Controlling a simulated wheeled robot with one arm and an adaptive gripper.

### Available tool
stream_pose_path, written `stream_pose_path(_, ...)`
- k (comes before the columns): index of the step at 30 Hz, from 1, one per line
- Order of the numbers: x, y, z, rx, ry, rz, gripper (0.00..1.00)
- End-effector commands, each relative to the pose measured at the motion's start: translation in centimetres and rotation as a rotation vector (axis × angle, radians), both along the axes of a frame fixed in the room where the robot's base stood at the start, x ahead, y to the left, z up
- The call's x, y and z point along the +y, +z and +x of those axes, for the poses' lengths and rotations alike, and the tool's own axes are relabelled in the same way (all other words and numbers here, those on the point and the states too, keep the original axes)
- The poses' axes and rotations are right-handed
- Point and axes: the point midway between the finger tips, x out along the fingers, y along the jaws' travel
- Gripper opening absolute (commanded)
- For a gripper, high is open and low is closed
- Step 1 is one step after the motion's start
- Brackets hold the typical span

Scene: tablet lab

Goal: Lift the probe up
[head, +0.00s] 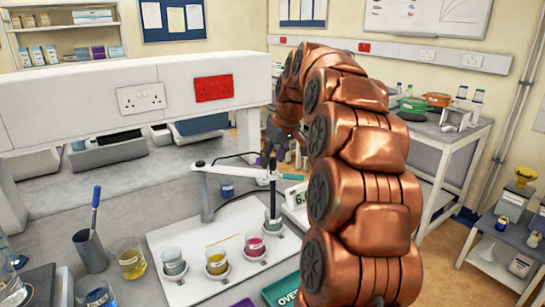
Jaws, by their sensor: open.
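The probe (273,186) is a slim dark upright rod. It hangs from a jointed white holder arm (226,168) and its lower end is at a small glass beaker (273,225). My gripper (279,150) is just above the top of the probe, partly hidden by my copper-coloured arm. It is open, and I cannot tell whether its fingers are around the probe or only close to it. A meter display (296,195) stands just right of the probe, partly covered by my arm.
A white tray (197,237) holds beakers with clear, yellow (216,262) and pink (254,245) contents. A grey cup with a blue-handled tool (90,252) and a yellow beaker (130,262) stand left. A white raised shelf (60,115) crosses behind. A green tray (281,290) lies in front.

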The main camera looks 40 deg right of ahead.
Motion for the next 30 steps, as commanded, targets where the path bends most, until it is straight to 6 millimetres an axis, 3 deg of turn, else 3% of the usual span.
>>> stream_pose_path(12,-0.02,-0.52,0.21,-0.001,0.000,-0.001,0.46)
stream_pose_path(25,-0.02,-0.53,0.20,-0.001,-0.001,0.000,0.01)
stream_pose_path(30,-0.03,-0.53,0.20,-0.001,-0.001,0.000,0.00)
